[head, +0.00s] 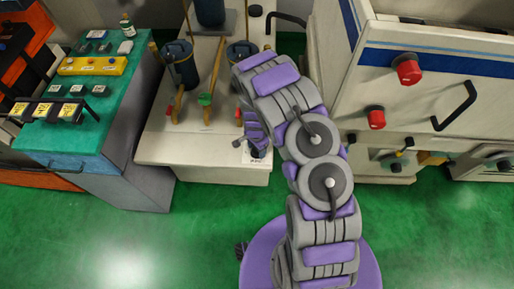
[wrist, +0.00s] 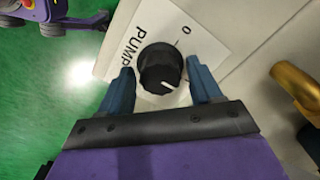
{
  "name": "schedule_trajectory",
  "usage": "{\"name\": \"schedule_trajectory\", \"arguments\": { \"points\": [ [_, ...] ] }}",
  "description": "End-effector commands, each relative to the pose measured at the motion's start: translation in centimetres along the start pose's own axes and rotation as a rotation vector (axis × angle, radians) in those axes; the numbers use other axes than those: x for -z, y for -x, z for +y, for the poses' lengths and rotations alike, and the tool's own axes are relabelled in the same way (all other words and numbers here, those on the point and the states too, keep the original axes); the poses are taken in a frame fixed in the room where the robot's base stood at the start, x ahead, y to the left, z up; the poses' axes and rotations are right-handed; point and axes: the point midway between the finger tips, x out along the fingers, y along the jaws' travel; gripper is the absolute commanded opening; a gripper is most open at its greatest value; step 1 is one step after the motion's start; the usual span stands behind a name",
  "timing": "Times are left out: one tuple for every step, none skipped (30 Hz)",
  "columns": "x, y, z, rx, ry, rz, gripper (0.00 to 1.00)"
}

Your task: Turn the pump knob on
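The pump knob (wrist: 158,66) is a round black knob with a white mark, on a white label plate (wrist: 201,33) reading PUMP and 0. In the wrist view the white mark points towards the bottom of the picture, away from the 0. My gripper (wrist: 160,67) is open, with one blue finger on each side of the knob. Gaps show between the fingers and the knob, and I cannot tell whether either touches. In the head view my gripper (head: 256,143) is at the front right edge of the cream pump bench (head: 205,150), and the knob is hidden there.
The bench carries dark cylinders (head: 180,65), brown pipes and a green valve handle (head: 205,99). A green-topped cabinet (head: 95,130) stands left. A large white machine (head: 440,80) with red knobs (head: 408,69) stands right. The green floor (head: 130,240) in front is clear.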

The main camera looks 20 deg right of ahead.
Motion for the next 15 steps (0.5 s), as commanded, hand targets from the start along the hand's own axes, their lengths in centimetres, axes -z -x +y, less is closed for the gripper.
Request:
{"name": "schedule_trajectory", "arguments": {
  "points": [
    [0.1, 0.0, 0.0, 0.001, 0.0, 0.0, 0.69],
    [0.1, 0.0, 0.0, 0.001, 0.0, 0.0, 0.72],
    [0.1, 0.0, 0.0, 0.001, 0.0, 0.0, 0.72],
    [0.1, 0.0, 0.0, 0.002, 0.0, 0.001, 0.72],
    [0.1, 0.0, 0.0, 0.002, 0.0, 0.001, 0.72],
    [0.1, 0.0, 0.0, 0.002, 0.0, 0.001, 0.72],
    [0.1, 0.1, 0.0, 0.002, 0.0, 0.001, 0.72],
    [0.1, 0.1, 0.0, 0.002, 0.0, 0.001, 0.72],
    [0.1, 0.1, 0.0, 0.002, 0.0, 0.001, 0.72],
    [0.1, 0.2, -0.1, 0.003, 0.0, 0.001, 0.72],
    [0.1, 0.3, -0.1, 0.003, 0.0, 0.001, 0.72],
    [0.1, 0.6, -0.1, 0.003, 0.0, 0.002, 0.72],
    [0.1, 0.9, -0.1, 0.004, 0.0, 0.002, 0.72],
    [0.1, 1.3, -0.1, 0.004, 0.0, 0.003, 0.72],
    [0.1, 1.9, -0.2, 0.005, 0.001, 0.003, 0.72]
  ]
}}
